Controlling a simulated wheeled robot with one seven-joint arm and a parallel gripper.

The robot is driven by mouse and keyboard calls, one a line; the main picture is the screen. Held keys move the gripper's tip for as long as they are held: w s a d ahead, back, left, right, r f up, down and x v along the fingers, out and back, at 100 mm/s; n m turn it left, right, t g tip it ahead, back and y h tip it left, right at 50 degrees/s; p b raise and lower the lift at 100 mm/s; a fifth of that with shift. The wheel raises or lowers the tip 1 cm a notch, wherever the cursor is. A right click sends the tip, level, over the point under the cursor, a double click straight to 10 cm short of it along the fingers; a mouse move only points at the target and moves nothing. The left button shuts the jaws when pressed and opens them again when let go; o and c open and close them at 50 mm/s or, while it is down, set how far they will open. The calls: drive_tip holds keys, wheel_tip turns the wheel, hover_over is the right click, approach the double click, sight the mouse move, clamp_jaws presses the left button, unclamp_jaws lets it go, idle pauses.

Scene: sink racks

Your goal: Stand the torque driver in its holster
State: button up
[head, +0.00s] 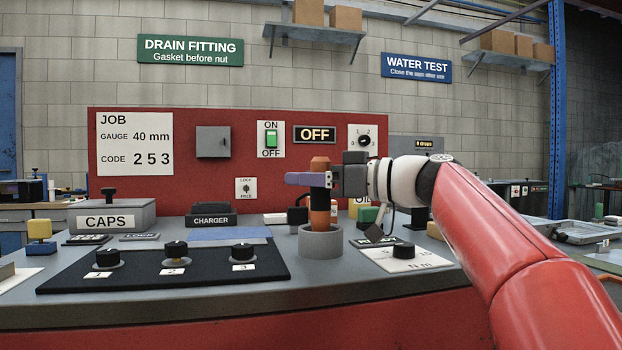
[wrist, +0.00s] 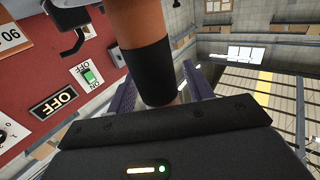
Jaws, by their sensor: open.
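The torque driver (head: 320,200), orange with a black band, stands upright with its lower end inside the grey round holster (head: 321,243) on the bench. Its foot is hidden by the holster wall. My gripper (head: 308,179) reaches in from the right, its purple fingers level around the driver's upper part. In the wrist view the driver (wrist: 147,65) rises between the two purple fingers of my gripper (wrist: 158,88). The jaws are open, with the driver between them; whether a finger touches it I cannot tell.
A black mat (head: 140,265) with three numbered knobs lies left of the holster. A charger block (head: 211,219) and a grey CAPS box (head: 106,220) stand behind it. A white plate with a knob (head: 402,257) is to the right. A red panel (head: 220,180) closes the back.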

drive_tip(key=b+v, duration=0.1)
drive_tip(key=v, duration=1.1)
